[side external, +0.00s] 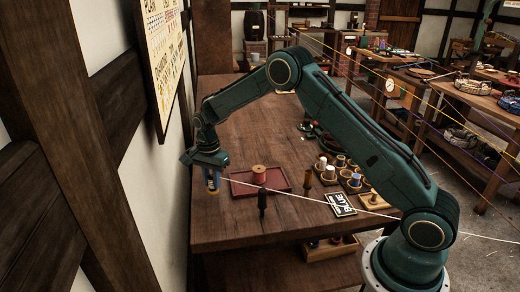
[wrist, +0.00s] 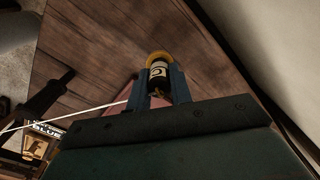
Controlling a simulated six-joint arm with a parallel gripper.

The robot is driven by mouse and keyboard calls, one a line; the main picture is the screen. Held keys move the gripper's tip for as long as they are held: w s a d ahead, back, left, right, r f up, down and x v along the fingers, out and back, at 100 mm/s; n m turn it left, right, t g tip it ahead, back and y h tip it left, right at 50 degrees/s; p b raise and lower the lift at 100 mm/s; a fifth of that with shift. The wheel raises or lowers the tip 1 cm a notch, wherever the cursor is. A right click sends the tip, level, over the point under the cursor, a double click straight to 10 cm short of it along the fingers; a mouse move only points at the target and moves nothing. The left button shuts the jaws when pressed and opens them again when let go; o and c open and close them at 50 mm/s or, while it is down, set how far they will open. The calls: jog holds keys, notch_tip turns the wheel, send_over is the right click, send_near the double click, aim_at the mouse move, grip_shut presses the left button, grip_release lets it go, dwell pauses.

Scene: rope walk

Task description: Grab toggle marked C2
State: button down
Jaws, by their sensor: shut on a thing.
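My gripper (side external: 213,184) is at the left end of the wooden bench, close to the wall, pointing down. In the wrist view its two blue fingers (wrist: 160,88) are shut on a dark toggle (wrist: 158,72) with a yellow end and a pale label. The label's marking is only partly visible, so I cannot read it fully. A white cord (side external: 300,197) runs from beside the gripper off to the right; it also shows in the wrist view (wrist: 65,116). The toggle's lower part is hidden between the fingers.
A sign reading BLUE (side external: 340,204) and several spools are further right. The bench (side external: 235,115) is mostly clear behind.

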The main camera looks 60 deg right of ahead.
notch_tip(320, 180, up, 17)
jog(key=shift+r, duration=0.15)
dwell(0.8)
